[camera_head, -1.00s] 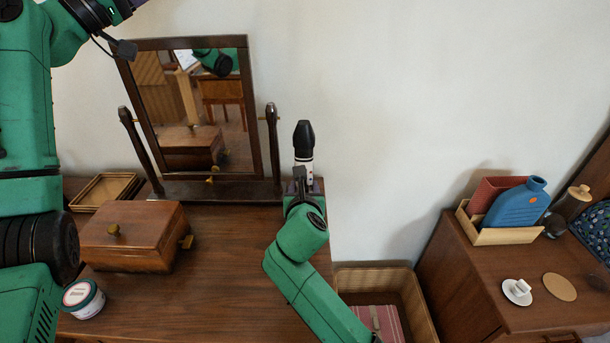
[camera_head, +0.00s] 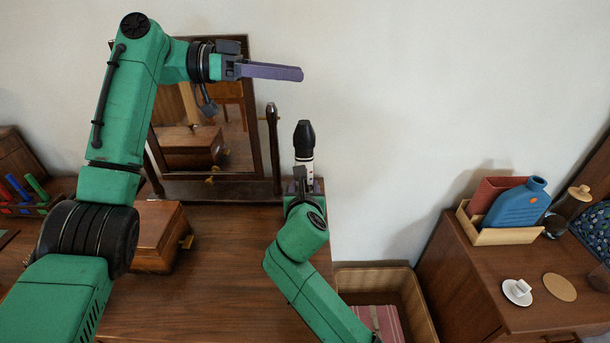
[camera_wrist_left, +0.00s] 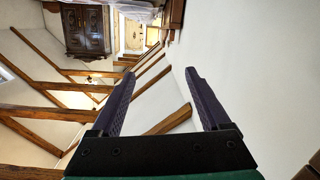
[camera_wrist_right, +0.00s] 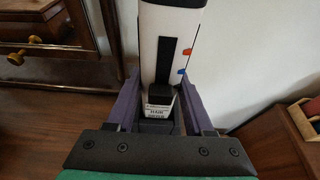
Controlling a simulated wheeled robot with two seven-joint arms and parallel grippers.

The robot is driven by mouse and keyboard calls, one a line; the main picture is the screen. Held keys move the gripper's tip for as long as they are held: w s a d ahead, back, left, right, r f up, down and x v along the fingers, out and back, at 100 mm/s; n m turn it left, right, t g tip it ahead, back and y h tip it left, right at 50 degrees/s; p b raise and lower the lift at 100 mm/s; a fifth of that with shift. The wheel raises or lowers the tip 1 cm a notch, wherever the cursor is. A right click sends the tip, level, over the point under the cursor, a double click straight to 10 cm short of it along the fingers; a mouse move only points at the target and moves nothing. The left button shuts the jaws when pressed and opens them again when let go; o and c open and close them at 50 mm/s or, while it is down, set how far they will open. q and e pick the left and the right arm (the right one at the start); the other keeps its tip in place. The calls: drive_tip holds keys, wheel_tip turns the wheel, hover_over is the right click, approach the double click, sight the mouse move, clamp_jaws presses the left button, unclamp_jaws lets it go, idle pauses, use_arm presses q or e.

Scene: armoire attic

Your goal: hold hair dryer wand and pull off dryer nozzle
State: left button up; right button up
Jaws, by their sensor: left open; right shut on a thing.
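The hair dryer wand (camera_head: 303,171) stands upright near the right end of the dresser, with a white body and the black dryer nozzle (camera_head: 304,139) on top. My right gripper (camera_head: 301,184) is shut on the white wand low on its body.
A dark-framed mirror (camera_head: 244,150) stands behind my left arm. A wooden box (camera_head: 160,235) sits on the dresser (camera_head: 225,300). A wicker basket (camera_head: 413,300) is right of the dresser. A side cabinet (camera_head: 460,275) holds a blue bottle (camera_head: 518,204) and a cup.

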use_arm(q)
drive_tip(key=w+a+f+m+h, duration=0.1)
drive_tip(key=a+f, duration=0.2)
drive_tip(key=f, duration=0.3)
drive_tip(key=w+a+f+m, duration=0.1)
drive_tip(key=a+f, duration=0.2)
drive_tip(key=f, duration=0.2)
drive_tip(key=d, duration=1.2)
drive_tip(key=shift+d+g, duration=0.2)
drive_tip(key=shift+g, duration=0.1)
drive_tip(key=shift+f, duration=0.1)
clamp_jaws()
